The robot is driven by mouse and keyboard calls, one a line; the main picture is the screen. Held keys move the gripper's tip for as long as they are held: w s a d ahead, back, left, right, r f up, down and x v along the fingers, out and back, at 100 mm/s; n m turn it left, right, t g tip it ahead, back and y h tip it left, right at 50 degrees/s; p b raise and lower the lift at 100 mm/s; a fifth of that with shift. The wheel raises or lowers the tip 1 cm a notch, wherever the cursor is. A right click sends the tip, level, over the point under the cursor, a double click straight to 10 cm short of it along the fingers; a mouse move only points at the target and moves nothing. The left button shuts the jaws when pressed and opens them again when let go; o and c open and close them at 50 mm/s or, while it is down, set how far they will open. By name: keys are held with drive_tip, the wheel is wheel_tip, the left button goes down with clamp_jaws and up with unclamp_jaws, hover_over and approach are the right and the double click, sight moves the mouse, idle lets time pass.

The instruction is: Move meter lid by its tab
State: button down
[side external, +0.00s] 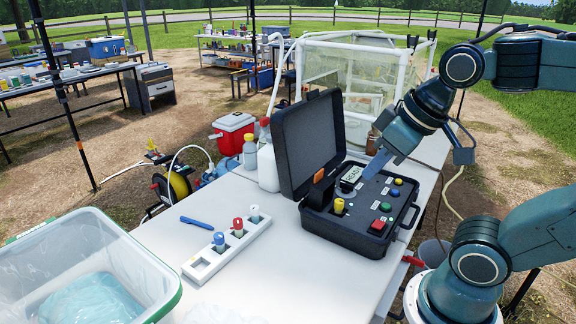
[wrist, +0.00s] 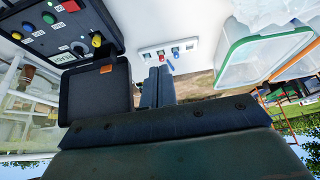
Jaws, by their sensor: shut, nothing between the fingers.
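The black meter case (side external: 345,238) stands on the white table with its lid (side external: 303,135) raised, roughly upright. An orange tab (side external: 325,173) shows at the lid's edge; it also shows in the wrist view (wrist: 106,69) on the dark lid (wrist: 95,95). My gripper (side external: 374,170) is shut and empty, above the case's panel and to the right of the lid, apart from the tab. In the wrist view my shut fingers (wrist: 158,70) point up the picture, just right of the lid.
The panel carries a yellow knob (side external: 339,206), a red button (side external: 378,225) and several other controls. A white rack (side external: 208,262) with capped vials, a blue pen (side external: 197,223) and a clear bin (side external: 150,290) are to the left. Bottles and a clear enclosure stand behind the lid.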

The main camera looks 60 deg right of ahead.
drive_tip(key=w+d+r, duration=0.1)
drive_tip(key=w+d, duration=0.2)
drive_tip(key=w, duration=0.5)
drive_tip(key=g, duration=0.1)
hover_over(320, 171)
drive_tip(key=w, duration=0.1)
wheel_tip(320, 171, down, 11)
drive_tip(key=shift+f, duration=0.15)
drive_tip(key=shift+f, duration=4.7)
drive_tip(key=shift+s+r, duration=0.1)
drive_tip(key=shift+s, duration=0.05)
drive_tip(key=shift+s, duration=0.25)
